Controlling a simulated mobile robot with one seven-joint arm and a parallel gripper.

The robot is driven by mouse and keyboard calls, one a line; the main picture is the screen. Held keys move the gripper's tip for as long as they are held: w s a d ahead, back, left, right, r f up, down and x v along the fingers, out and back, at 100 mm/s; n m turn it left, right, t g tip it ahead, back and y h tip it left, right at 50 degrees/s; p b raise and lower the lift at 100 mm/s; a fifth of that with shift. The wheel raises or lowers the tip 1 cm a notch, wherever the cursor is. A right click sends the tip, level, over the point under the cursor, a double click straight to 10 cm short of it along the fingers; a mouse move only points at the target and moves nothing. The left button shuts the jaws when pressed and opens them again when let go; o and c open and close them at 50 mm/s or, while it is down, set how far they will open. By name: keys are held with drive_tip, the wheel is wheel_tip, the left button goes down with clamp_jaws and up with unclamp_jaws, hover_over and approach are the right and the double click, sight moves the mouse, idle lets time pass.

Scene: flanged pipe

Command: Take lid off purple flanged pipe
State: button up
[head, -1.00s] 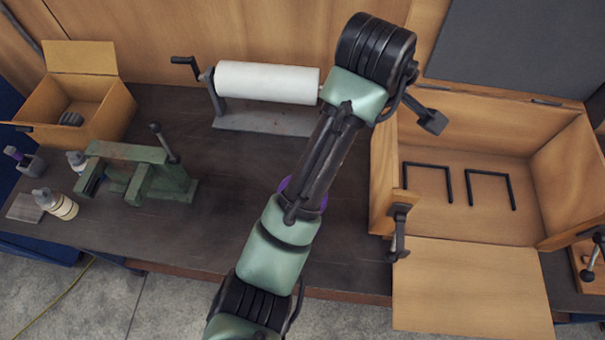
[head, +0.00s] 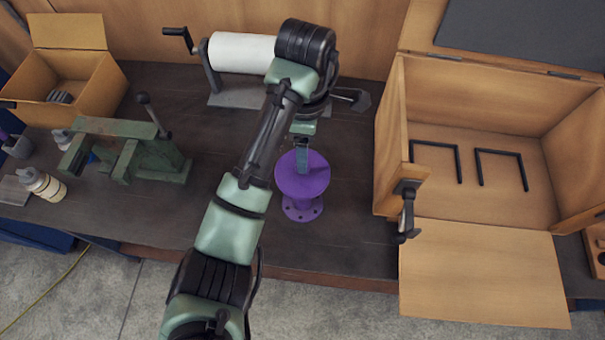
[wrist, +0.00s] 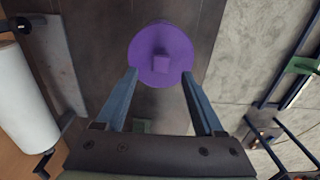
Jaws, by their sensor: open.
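The purple flanged pipe (head: 301,208) stands upright on the dark workbench, its bolted bottom flange showing in the head view. Its round purple lid (head: 314,182) sits on top. In the wrist view the lid (wrist: 160,43) shows a small square knob (wrist: 161,63) at its middle and hides the pipe below. My gripper (wrist: 159,72) is open and empty, with its two fingers pointing at the lid and spread to either side of the knob. In the head view my gripper (head: 302,168) hangs over the lid. I cannot tell whether the fingertips touch it.
A paper roll on a stand (head: 240,52) is behind my arm. A green vise (head: 135,150) and a cardboard box (head: 100,100) are on the left. An open wooden box (head: 392,150) stands on the right. The bench between vise and pipe is mostly clear.

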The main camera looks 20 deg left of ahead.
wheel_tip(320, 180, down, 2)
drive_tip(key=shift+s+f+b, duration=0.15)
drive_tip(key=shift+b, duration=0.15)
drive_tip(key=shift+a+f+p, duration=0.15)
drive_tip(key=shift+f+p, duration=0.2)
drive_tip(key=shift+p, duration=0.2)
drive_tip(key=shift+f, duration=1.25)
clamp_jaws()
